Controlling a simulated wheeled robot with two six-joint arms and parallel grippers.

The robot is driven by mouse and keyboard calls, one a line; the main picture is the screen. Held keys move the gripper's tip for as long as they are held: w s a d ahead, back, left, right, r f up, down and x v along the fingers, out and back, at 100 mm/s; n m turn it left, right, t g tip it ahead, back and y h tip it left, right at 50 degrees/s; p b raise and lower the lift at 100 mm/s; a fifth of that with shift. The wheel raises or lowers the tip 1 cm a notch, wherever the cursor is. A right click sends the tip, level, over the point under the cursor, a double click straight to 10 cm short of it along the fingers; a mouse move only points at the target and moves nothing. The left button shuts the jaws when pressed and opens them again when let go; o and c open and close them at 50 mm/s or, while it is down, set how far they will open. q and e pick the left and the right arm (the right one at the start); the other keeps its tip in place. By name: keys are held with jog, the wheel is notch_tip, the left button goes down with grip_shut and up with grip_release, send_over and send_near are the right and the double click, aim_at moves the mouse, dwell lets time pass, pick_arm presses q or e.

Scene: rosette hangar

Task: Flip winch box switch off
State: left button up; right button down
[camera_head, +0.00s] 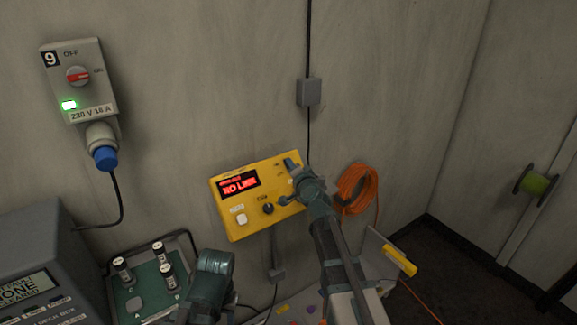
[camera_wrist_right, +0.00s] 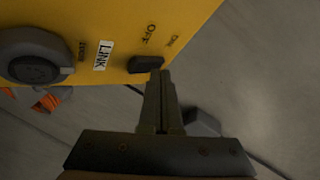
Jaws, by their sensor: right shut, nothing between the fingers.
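A yellow box (camera_head: 250,222) hangs on the wall, with a red display reading NO LINK, a white button and a black knob. In the right wrist view, a black switch (camera_wrist_right: 145,64) sits on the yellow face between the OFF and ON labels, beside a LINK label. I cannot tell which way it is set. My right gripper (camera_wrist_right: 162,74) is shut and empty, its fingertips right at the switch's end; touching or just apart, I cannot tell.
A grey switch box (camera_head: 88,95) with a red knob and green light is on the wall at left. A grey console (camera_head: 40,245) and green tray (camera_head: 130,300) stand at lower left. An orange cable coil (camera_head: 357,188) hangs right of the yellow box.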

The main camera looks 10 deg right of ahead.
jog(key=s+r+p, duration=0.1)
jog(key=r, duration=0.1)
jog(key=s+d+r+p, duration=0.1)
jog(key=s+p, duration=0.1)
jog(key=shift+d+r, duration=0.15)
jog(key=shift+r, duration=0.25)
